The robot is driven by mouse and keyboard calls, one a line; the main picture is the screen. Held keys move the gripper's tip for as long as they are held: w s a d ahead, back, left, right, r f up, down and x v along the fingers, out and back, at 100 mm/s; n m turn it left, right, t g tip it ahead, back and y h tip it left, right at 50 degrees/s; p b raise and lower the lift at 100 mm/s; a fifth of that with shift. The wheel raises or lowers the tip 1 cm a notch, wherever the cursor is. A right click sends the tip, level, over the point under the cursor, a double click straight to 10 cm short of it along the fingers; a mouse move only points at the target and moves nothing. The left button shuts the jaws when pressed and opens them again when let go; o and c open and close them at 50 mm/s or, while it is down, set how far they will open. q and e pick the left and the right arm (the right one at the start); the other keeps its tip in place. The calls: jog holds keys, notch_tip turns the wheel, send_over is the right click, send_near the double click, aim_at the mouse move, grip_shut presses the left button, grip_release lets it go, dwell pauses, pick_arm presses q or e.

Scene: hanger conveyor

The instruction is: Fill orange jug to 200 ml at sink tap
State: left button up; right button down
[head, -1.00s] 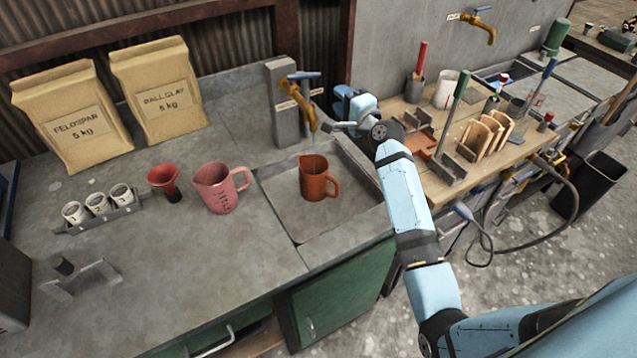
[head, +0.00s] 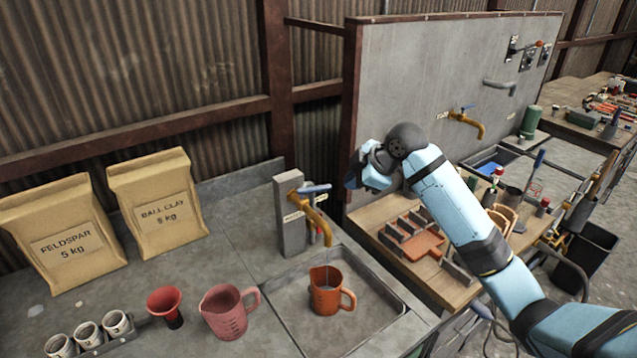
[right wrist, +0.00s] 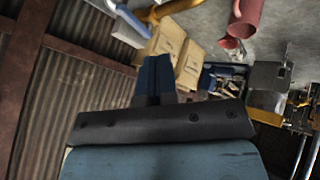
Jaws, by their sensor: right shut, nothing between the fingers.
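The orange jug (head: 324,297) stands upright in the sink tray (head: 283,318), under the spout of the brass tap (head: 313,217). A thin pale line shows between spout and jug; I cannot clearly tell if it is running water. The jug's fill level and marks cannot be read. The tap's blue lever (head: 315,188) points right. My right gripper (head: 352,180) is just right of the lever, apparently apart from it. In the right wrist view its fingers (right wrist: 154,72) are shut and empty, with the brass tap (right wrist: 172,8) beyond. My left gripper is not in view.
A pink jug (head: 226,314), a red funnel (head: 166,304) and several small cups (head: 87,334) stand left of the sink. Two paper bags (head: 158,205) stand behind them. A wooden bench (head: 369,217) with racks is to the right, with a second tap (head: 466,121) on the wall.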

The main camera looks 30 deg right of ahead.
aim_at(328, 190)
pick_arm(q)
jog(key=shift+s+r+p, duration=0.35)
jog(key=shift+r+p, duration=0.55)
jog(key=shift+p, duration=0.25)
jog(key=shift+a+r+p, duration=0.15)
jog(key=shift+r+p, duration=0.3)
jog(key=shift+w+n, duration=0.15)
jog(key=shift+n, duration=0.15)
pick_arm(e)
jog(key=shift+n, duration=0.5)
jog(key=w+f, duration=0.2)
jog(key=w, duration=0.1)
jog(key=w+a+f, duration=0.1)
jog(key=w+f, duration=0.1)
jog(key=f, duration=0.1)
jog(key=w+f, duration=0.2)
jog(key=w, duration=0.1)
jog(key=shift+w+a+f, duration=0.25)
jog(key=shift+w+f, duration=0.1)
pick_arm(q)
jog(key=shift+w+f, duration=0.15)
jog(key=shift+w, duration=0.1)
pick_arm(e)
jog(key=shift+w, duration=0.1)
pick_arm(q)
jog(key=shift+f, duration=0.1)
